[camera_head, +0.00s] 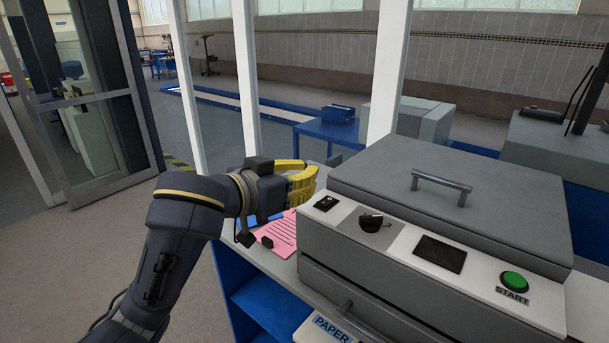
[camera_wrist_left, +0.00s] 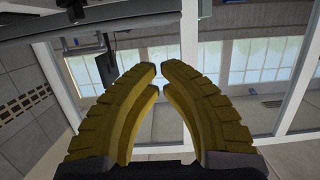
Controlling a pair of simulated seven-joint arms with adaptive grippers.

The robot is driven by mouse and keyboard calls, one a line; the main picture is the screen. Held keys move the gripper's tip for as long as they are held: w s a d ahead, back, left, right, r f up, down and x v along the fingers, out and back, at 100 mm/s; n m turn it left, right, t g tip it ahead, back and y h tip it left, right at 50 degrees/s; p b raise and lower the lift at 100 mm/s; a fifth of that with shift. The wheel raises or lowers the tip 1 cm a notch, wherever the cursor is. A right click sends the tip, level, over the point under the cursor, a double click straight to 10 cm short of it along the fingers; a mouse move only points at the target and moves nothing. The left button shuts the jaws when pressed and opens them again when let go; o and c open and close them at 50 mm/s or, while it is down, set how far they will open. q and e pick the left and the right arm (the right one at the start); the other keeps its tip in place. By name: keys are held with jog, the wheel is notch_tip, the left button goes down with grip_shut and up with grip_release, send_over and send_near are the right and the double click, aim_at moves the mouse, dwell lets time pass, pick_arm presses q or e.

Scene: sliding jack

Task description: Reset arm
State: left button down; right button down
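My left gripper (camera_head: 314,172) is at the middle of the head view, with yellow ribbed fingers. It is above the pink paper and left of the grey machine (camera_head: 390,275), apart from its knob and lid. In the left wrist view the two curved fingers (camera_wrist_left: 159,69) bend in until their tips almost meet, with nothing between them. My left arm reaches in from the lower left. My right gripper is in neither view.
The machine has a closed lid with a handle (camera_head: 441,187), a black knob (camera_head: 371,222), a dark display (camera_head: 440,254) and a green START button (camera_head: 514,282). A pink sheet (camera_head: 277,236) lies beside it. White posts (camera_head: 246,80) rise behind. The floor left is clear.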

pick_arm(q)
jog(key=s+a+f+n+y, duration=0.1)
jog(key=a+f+y, duration=0.1)
jog(key=a+f, duration=0.5)
jog(key=a+f+n+y, duration=0.1)
jog(key=a+f+y, duration=0.2)
jog(key=f, duration=0.9)
jog(key=s+a+f+n+y, duration=0.1)
jog(key=a+f+y, duration=0.1)
jog(key=a+f, duration=0.5)
jog(key=s+a+f+m+g+y, duration=0.15)
jog(key=s+a+f+y, duration=0.25)
jog(key=s+a+f, duration=0.6)
jog(key=s+a+f+m+g+y, duration=0.1)
jog(key=s+a+f+g+y, duration=0.4)
jog(key=s+f, duration=0.75)
jog(key=s+d+f+n+h, duration=0.1)
jog(key=s+d+f+h, duration=0.1)
jog(key=f, duration=1.4)
jog(key=s+d+f+h, duration=0.2)
jog(key=s+d+f, duration=0.1)
jog(key=f, duration=1.2)
jog(key=s+f+n+g+h, duration=0.1)
jog(key=s+f+n+g, duration=0.2)
jog(key=s+f, duration=1.6)
jog(key=shift+s+a+f+g+h, duration=0.25)
jog(key=shift+s+f+g+h, duration=0.15)
jog(key=shift+s, duration=0.55)
